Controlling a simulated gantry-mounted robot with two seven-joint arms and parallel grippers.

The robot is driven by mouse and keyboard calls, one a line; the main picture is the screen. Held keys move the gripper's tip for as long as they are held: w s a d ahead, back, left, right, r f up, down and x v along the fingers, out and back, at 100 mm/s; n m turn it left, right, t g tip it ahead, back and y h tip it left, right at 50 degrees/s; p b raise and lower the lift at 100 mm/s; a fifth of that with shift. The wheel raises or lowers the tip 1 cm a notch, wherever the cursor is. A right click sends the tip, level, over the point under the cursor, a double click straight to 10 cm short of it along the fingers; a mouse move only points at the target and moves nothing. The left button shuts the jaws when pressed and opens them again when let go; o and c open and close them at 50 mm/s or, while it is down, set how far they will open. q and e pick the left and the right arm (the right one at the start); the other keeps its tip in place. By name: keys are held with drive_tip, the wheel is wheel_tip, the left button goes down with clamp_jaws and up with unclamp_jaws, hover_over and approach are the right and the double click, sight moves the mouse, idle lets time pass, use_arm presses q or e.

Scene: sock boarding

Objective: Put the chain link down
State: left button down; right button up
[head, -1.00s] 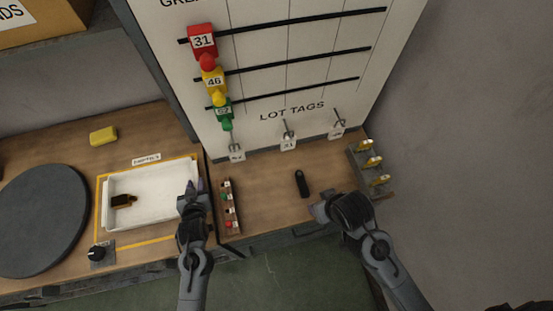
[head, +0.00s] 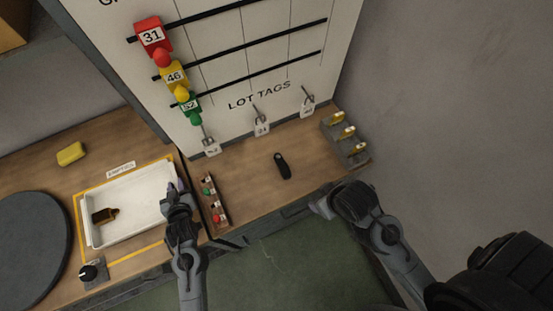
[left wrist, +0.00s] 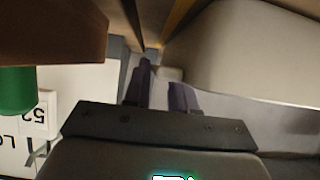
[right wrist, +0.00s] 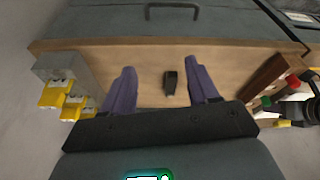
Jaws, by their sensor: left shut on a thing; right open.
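The chain link appears to be the small dark elongated piece (head: 283,166) lying on the bare right part of the wooden bench. It also shows in the right wrist view (right wrist: 170,83), in line with the gap between the fingers but beyond them. My right gripper (head: 325,203) is open and empty, apart from the link and near the bench's front edge; its spread fingers show in the right wrist view (right wrist: 160,90). My left gripper (head: 177,188) is at the right wall of the white tray (head: 140,230) and appears shut on it. Its fingers (left wrist: 162,92) are close together; the exact contact is hard to see.
A narrow rack with coloured pieces (head: 214,201) stands between tray and link. A grey block with brass pieces (head: 347,138) sits at the right end. The lot tags board (head: 262,60) rises behind. A yellow block (head: 71,153) and dark disc (head: 32,240) are left.

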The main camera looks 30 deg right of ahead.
wheel_tip(320, 180, down, 7)
drive_tip(key=s+m+g, duration=0.1)
drive_tip(key=s+g, duration=0.1)
drive_tip(key=g, duration=0.1)
drive_tip(key=shift+m, duration=0.7)
drive_tip(key=w, duration=0.4)
drive_tip(key=w+a, duration=0.1)
drive_tip(key=w, duration=0.3)
drive_tip(key=w+a, duration=0.1)
drive_tip(key=w, duration=0.3)
drive_tip(key=shift+f, duration=0.25)
wheel_tip(320, 180, up, 4)
drive_tip(key=t, duration=0.1)
hover_over(282, 165)
drive_tip(key=s, duration=0.2)
drive_tip(key=shift+w+r, duration=0.1)
drive_tip(key=shift+w, duration=0.25)
drive_tip(key=shift+w+f, duration=0.1)
drive_tip(key=shift+f, duration=0.35)
drive_tip(key=shift+w+f, duration=0.2)
drive_tip(key=shift+f, duration=1.2)
drive_tip(key=shift+w+f, duration=0.2)
drive_tip(key=shift+f, duration=1.2)
clamp_jaws()
